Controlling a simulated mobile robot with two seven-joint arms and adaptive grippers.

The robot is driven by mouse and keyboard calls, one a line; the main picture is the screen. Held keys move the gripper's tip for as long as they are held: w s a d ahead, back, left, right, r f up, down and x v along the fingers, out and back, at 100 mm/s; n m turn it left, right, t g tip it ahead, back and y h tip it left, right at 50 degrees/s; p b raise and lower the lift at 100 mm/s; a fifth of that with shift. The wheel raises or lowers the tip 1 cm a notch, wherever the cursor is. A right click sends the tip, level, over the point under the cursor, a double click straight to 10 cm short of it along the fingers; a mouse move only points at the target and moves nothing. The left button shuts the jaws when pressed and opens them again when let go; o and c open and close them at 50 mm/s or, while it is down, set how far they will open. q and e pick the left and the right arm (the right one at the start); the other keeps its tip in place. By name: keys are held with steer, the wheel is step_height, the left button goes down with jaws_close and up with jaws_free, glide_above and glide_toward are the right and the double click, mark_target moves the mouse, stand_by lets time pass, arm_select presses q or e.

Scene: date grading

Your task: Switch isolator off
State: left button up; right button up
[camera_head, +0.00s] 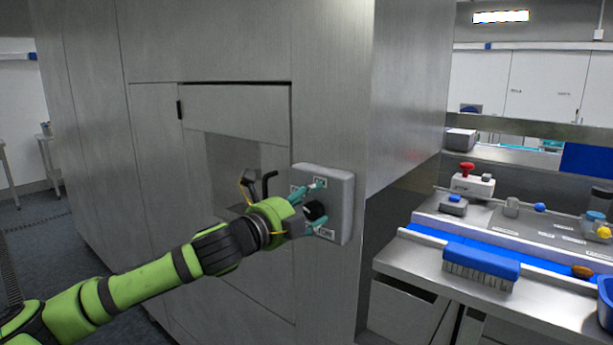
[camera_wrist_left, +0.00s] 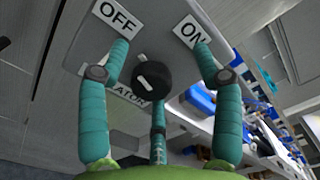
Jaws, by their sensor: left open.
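The isolator (camera_head: 343,190) is a grey box on the corner of the metal cabinet. Its black rotary knob (camera_head: 315,211) carries a white mark. In the left wrist view the knob (camera_wrist_left: 153,86) sits below the OFF label (camera_wrist_left: 117,17) and the ON label (camera_wrist_left: 190,32); I cannot tell which one the mark points to. My left gripper (camera_head: 306,206) is open, its teal fingers spread around the knob. Two fingertips lie over the OFF and ON labels, and a third is below the knob. I cannot tell whether any finger touches it. My right gripper is not in view.
The cabinet (camera_head: 330,60) fills the middle behind the isolator. At right, a bench (camera_head: 510,310) holds a blue brush (camera_head: 482,264), a box with a red button (camera_head: 470,180) and several small items. Open floor (camera_head: 45,240) lies at left.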

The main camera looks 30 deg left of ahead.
arm_select(q)
steer(key=r, duration=0.7)
steer(key=shift+s+a+r, duration=0.15)
steer(key=shift+s+a, duration=0.05)
steer(key=shift+a, duration=0.05)
steer(key=shift+w+r, duration=0.2)
steer(key=shift+r, duration=0.6)
steer(key=shift+s, duration=0.1)
